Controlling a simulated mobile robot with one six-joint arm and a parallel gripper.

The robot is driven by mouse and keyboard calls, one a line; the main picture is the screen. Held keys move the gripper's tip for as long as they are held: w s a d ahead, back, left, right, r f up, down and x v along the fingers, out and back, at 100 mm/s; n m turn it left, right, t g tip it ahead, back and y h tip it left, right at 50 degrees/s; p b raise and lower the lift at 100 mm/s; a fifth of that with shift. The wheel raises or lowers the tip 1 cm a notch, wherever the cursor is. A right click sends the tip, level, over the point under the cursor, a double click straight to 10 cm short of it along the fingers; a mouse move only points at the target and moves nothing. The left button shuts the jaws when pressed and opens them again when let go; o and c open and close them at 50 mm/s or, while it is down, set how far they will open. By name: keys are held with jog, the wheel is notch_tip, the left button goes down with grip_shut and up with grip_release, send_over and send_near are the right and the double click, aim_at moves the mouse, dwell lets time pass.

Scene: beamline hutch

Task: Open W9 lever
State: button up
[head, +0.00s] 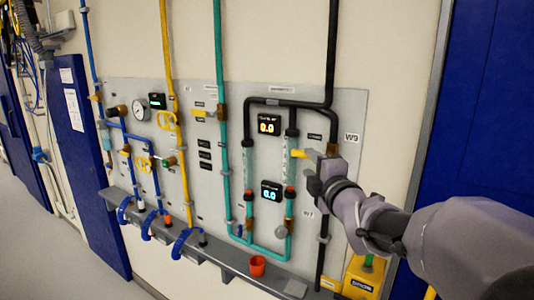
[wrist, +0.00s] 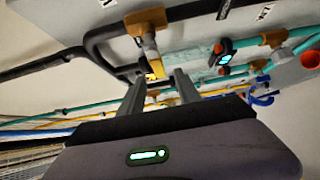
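The W9 label (head: 351,137) is on the grey panel beside the black pipe. A yellow lever (head: 298,153) stands out to the left, across the run of the vertical black pipe, next to that label. In the wrist view the yellow lever (wrist: 155,66) hangs from a brass valve body (wrist: 146,19) on the black pipe. My gripper (head: 312,168) is close to the lever and partly hides the valve. In the wrist view my gripper (wrist: 160,78) has its fingers apart, with the lever's end between or just beyond the tips. Contact cannot be told.
A yellow box (head: 362,277) is below my arm. Blue doors flank the panel.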

aim_at(303, 155)
jog(key=w, duration=0.4)
jog(key=w+a, duration=0.1)
jog(key=w, duration=0.2)
jog(key=shift+a+r, duration=0.1)
grip_shut()
dwell(1.1)
